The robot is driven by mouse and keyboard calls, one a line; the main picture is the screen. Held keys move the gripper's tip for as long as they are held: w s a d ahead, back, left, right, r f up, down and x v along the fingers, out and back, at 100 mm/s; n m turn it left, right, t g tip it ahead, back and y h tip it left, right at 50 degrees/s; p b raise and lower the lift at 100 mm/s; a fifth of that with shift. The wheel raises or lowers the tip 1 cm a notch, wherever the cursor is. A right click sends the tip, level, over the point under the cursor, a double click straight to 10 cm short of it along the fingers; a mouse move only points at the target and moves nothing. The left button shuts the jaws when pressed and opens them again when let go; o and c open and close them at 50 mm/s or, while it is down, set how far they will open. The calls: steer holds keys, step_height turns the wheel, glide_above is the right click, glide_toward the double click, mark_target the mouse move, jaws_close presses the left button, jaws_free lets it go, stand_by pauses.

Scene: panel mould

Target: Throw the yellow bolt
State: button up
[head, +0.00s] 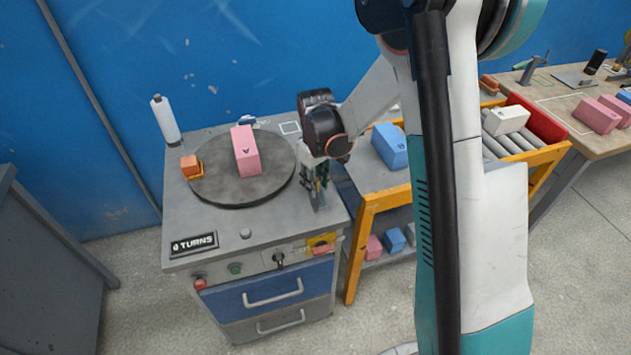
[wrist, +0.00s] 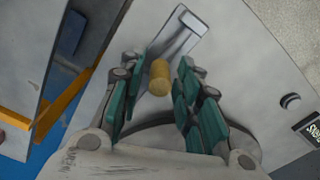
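The yellow bolt (wrist: 159,77) shows in the wrist view as a short yellow cylinder by a pale slotted plate (wrist: 176,40). My gripper (wrist: 164,72) is open, with one green-padded finger on each side of the bolt and a gap visible to each. In the head view my gripper (head: 315,182) points down at the right side of the grey cabinet top, just right of the round turntable (head: 215,185). There the fingers hide the bolt, and only part of the plate (head: 320,203) shows.
A pink block (head: 246,152) marked A stands on the turntable, with an orange block (head: 190,166) at its left edge. A white bottle (head: 166,120) stands behind. A "4 TURNS" sign (head: 194,244) lies front left. A yellow-framed cart (head: 362,235) with a blue block (head: 390,146) adjoins the right.

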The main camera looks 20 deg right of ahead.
mark_target(320, 202)
jaws_close()
steer(key=shift+s, duration=2.25)
steer(key=shift+o, duration=2.1)
jaws_free()
step_height(320, 202, up, 12)
